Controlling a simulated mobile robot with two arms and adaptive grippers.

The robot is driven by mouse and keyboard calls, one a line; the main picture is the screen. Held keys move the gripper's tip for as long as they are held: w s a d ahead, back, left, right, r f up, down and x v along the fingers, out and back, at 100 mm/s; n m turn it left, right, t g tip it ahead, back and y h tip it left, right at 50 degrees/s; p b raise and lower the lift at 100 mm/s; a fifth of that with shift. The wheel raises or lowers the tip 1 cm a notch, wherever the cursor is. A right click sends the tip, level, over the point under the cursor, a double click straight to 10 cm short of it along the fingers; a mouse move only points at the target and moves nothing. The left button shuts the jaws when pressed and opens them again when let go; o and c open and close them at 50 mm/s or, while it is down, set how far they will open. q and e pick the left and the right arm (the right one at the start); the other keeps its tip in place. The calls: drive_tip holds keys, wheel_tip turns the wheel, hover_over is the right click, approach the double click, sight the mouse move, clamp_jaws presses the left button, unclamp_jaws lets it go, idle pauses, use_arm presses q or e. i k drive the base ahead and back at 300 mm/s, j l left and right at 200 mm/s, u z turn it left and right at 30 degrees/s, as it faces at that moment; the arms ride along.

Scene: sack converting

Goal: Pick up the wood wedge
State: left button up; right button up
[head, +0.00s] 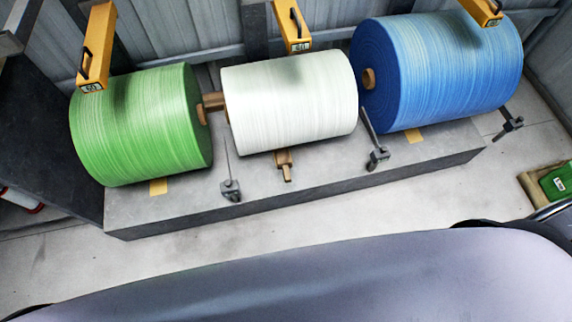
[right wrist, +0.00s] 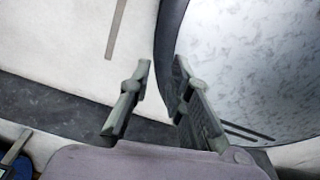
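A small brown wood wedge (head: 286,170) lies on the grey platform (head: 330,181) at the lower front edge of the white roll (head: 290,105) in the head view. Its rear end meets the roll's lower edge; I cannot tell how far it reaches under. My right gripper (right wrist: 160,72) shows in the right wrist view with its two fingers apart and nothing between them. The wedge does not show in that view. My left gripper is in neither view.
A green roll (head: 140,125) and a blue roll (head: 440,70) flank the white one. Grey clamp-like pieces (head: 231,190) stand along the platform, with thin upright rods. Yellow hangers (head: 97,48) are above. A green box (head: 557,182) is at the right. Floor before the platform is clear.

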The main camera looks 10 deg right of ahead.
sight(284, 157)
drive_tip(key=j+z, duration=1.45)
drive_tip(key=k, duration=0.05)
